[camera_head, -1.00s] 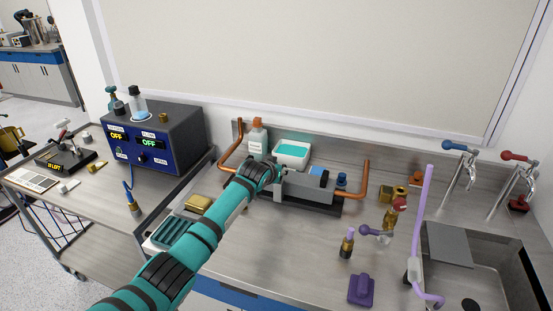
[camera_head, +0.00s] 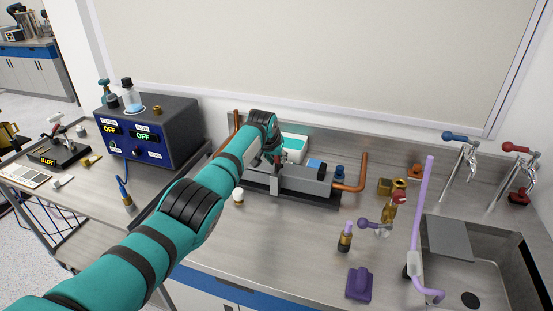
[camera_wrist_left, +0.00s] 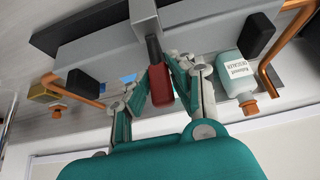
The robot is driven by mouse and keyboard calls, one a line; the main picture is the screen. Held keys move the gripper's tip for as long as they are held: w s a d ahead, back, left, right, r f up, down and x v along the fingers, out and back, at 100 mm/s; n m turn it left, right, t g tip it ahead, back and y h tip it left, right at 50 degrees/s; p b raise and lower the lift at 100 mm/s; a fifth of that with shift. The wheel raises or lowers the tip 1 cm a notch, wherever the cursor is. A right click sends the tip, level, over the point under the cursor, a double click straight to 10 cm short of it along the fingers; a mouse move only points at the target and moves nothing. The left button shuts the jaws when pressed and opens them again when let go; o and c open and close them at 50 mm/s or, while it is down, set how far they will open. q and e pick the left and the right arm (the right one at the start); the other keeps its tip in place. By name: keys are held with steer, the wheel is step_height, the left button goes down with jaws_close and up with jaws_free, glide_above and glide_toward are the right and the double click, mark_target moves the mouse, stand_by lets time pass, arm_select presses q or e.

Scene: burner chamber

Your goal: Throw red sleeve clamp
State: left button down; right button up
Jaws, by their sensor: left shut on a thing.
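The red sleeve clamp shows in the left wrist view as a red grip (camera_wrist_left: 160,85) with a dark neck that meets a grey bracket (camera_wrist_left: 145,18). My left gripper (camera_wrist_left: 158,95) has its fingers on both sides of the red grip and is shut on it. In the head view the left gripper (camera_head: 274,155) is at the left part of a long grey fixture (camera_head: 305,180) on the steel bench, and the clamp is mostly hidden there by the wrist. My right gripper is not in view.
Copper pipes (camera_head: 362,172) rise at both ends of the fixture. Brass parts (camera_head: 395,190), a purple block (camera_head: 359,284) and a sink (camera_head: 470,265) are to the right.

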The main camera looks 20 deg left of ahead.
arm_select(q)
steer(key=c, duration=1.2)
jaws_free()
steer(key=shift+o, duration=0.2)
steer(key=shift+r, duration=0.1)
steer(key=v, duration=1.1)
steer(key=shift+s+r, duration=0.25)
steer(key=shift+r, duration=0.05)
